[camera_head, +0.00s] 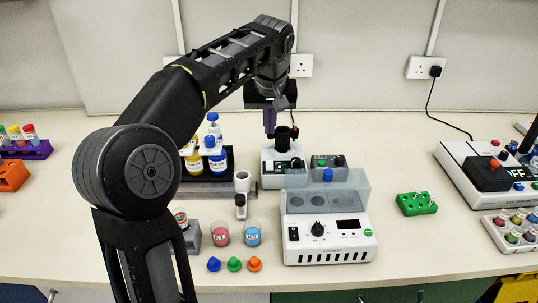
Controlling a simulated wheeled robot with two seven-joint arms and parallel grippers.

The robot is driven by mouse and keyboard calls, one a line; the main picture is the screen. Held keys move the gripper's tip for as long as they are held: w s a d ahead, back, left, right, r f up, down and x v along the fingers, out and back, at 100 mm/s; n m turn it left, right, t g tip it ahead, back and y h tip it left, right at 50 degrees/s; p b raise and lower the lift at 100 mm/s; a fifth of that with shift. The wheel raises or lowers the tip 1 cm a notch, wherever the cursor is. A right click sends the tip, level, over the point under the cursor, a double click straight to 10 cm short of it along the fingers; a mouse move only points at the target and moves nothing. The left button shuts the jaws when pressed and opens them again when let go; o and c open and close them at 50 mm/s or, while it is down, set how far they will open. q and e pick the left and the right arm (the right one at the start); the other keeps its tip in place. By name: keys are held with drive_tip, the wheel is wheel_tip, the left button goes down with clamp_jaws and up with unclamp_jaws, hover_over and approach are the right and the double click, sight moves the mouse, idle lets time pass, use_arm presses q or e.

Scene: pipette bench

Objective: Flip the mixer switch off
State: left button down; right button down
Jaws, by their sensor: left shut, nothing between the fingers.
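A small white device with a black cup on top, which looks like the mixer (268,168), stands at the back middle of the bench. Its switch cannot be made out clearly. My left gripper (270,128) points down just above and behind the mixer's left side, next to the black cup (283,138). Its fingers are shut with nothing between them. I cannot tell whether the fingertips touch the mixer. My right gripper is not in view.
A white heater-like unit (325,252) with a clear cover stands in front of the mixer. Bottles (215,160) stand in a black tray to the left. Beakers (252,236) and coloured caps (234,264) lie nearer. A green rack (416,204) and a larger white device (455,160) are right.

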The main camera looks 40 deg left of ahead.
use_arm(q)
approach(269, 162)
drive_tip(key=x, duration=0.5)
drive_tip(key=shift+w+a+p, duration=0.15)
drive_tip(key=shift+w+p, duration=0.05)
drive_tip(key=shift+p, duration=0.2)
drive_tip(key=shift+x, duration=0.75)
drive_tip(key=shift+s, duration=0.1)
